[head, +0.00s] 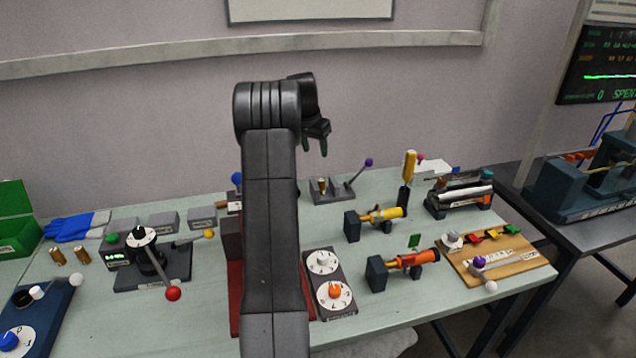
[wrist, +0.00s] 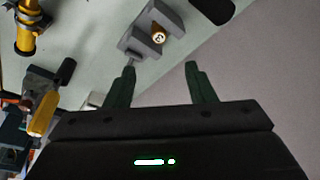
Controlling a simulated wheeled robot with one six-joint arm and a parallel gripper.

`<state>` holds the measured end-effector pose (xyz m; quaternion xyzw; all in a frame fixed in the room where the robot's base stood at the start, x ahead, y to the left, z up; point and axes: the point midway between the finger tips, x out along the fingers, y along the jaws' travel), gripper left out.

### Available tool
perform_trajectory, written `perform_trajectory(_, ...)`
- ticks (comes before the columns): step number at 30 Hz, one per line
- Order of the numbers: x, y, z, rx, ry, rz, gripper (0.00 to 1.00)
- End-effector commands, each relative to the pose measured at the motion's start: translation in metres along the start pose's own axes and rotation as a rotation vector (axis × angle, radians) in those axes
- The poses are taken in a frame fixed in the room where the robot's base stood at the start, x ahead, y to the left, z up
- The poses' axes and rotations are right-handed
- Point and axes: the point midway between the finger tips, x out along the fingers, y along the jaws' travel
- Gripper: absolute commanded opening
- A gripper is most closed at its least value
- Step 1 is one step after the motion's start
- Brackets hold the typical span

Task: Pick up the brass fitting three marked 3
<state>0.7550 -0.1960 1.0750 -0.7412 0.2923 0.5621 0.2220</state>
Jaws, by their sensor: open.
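The brass fitting marked 3 (wrist: 158,37) shows its numbered end in the wrist view, at a grey block (wrist: 135,44). In the head view, a small brass piece (head: 322,184) on a grey stand (head: 333,193) at the back of the table looks like the same fitting, but its mark is not readable there. My gripper (head: 314,148) hangs above the back of the table, apart from the fitting. In the wrist view its two green fingers (wrist: 160,72) are spread with nothing between them, and the fitting appears beyond their tips.
A lever with a purple knob (head: 368,162) rises beside the stand. A yellow cylinder (head: 382,214) and an upright yellow handle (head: 410,165) are to the right. Two other brass pieces (head: 57,256) (head: 82,254) stand at the left. The wall is close behind the table.

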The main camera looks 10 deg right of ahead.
Motion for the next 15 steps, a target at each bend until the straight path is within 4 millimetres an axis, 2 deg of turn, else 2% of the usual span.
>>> perform_trajectory(9,0.060,0.001,0.001,0.000,-0.004,0.003,0.49)
perform_trajectory(15,0.079,0.001,0.000,0.000,-0.002,0.001,0.49)
